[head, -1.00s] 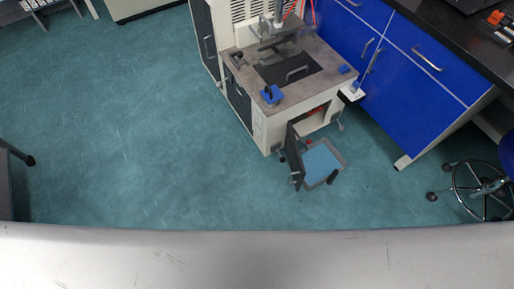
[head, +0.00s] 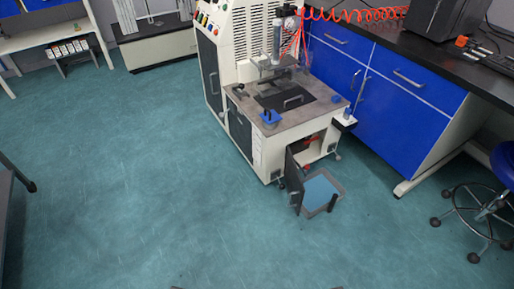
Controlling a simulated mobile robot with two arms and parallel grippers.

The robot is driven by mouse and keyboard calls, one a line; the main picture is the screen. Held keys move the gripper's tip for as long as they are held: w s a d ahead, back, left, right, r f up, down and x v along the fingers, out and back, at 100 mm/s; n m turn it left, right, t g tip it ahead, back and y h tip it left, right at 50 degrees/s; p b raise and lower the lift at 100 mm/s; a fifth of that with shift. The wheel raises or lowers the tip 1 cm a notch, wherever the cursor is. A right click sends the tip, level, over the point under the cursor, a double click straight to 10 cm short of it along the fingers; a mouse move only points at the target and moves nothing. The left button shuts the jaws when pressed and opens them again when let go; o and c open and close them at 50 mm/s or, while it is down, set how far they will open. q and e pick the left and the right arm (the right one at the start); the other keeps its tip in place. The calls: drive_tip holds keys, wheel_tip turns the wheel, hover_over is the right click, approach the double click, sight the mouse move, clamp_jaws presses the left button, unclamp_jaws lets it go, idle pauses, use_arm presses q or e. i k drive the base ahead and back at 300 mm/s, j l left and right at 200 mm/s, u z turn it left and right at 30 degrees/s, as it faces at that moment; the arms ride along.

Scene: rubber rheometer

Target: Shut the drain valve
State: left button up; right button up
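The rheometer (head: 262,141), a cream-coloured machine with a grey work top, stands right of the middle in the head view. Its low front compartment is open, with a dark door (head: 293,180) swung outward. Small red parts (head: 307,167) show in the opening; I cannot tell whether one is the drain valve or how its handle is set. A tray with blue inside (head: 334,181) is on the floor in front of the opening. Neither of my grippers can be made out; only tiny dark bits show at the bottom edge.
Blue cabinets (head: 385,105) under a black worktop stand right of the machine. A blue stool (head: 487,205) is at the far right. A white bench (head: 50,40) is at the back left.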

sight(306, 142)
drive_tip(key=z, duration=1.35)
drive_tip(key=i+j, duration=0.1)
drive_tip(key=i, duration=1.25)
